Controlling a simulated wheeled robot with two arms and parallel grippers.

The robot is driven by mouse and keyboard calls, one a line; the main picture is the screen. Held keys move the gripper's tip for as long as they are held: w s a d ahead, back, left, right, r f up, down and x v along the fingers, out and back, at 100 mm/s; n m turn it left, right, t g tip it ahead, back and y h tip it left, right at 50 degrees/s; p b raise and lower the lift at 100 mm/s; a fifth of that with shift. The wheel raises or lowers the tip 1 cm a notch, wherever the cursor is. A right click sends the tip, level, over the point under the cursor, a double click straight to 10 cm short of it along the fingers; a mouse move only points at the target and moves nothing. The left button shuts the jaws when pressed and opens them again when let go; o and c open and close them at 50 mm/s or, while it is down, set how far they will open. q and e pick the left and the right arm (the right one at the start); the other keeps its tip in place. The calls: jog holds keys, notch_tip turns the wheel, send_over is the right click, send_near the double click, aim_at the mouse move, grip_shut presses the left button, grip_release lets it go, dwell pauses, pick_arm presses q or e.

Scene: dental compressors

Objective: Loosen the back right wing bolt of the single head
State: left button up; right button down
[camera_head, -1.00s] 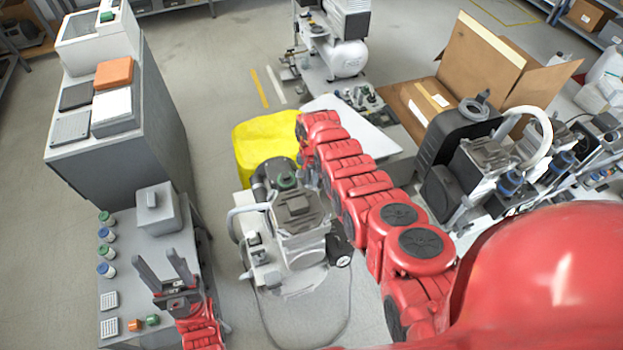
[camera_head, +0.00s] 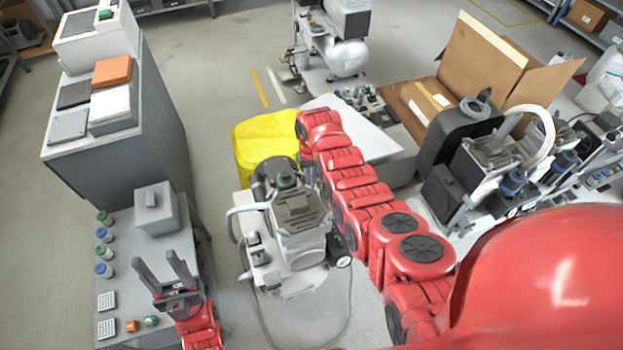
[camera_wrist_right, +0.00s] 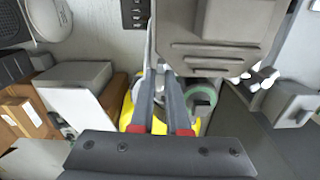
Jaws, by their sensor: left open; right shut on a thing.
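The single-head compressor (camera_head: 298,215) stands on the floor in the middle of the head view, with a dark grey head and a pale body. Its head (camera_wrist_right: 220,30) fills the upper middle of the right wrist view. My right arm reaches over to the far right side of the head. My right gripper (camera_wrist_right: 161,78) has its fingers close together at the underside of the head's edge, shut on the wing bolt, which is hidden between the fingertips. In the head view the right fingers are hidden. My left gripper (camera_head: 163,268) is open and empty above the side bench.
A yellow object (camera_head: 262,145) stands just behind the compressor. The grey side bench (camera_head: 160,235) at left carries bottles and a grey box. An open cardboard box (camera_head: 480,75) and other compressors stand at right. A cable (camera_head: 268,325) lies on the floor in front.

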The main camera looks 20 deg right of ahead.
jog(key=n+b, duration=0.1)
jog(key=n, duration=0.3)
jog(key=shift+f+n, duration=0.1)
jog(key=shift+n, duration=0.2)
jog(key=shift+n+b, duration=0.55)
jog(key=shift+n, duration=2.05)
jog(key=c, duration=0.9)
grip_release()
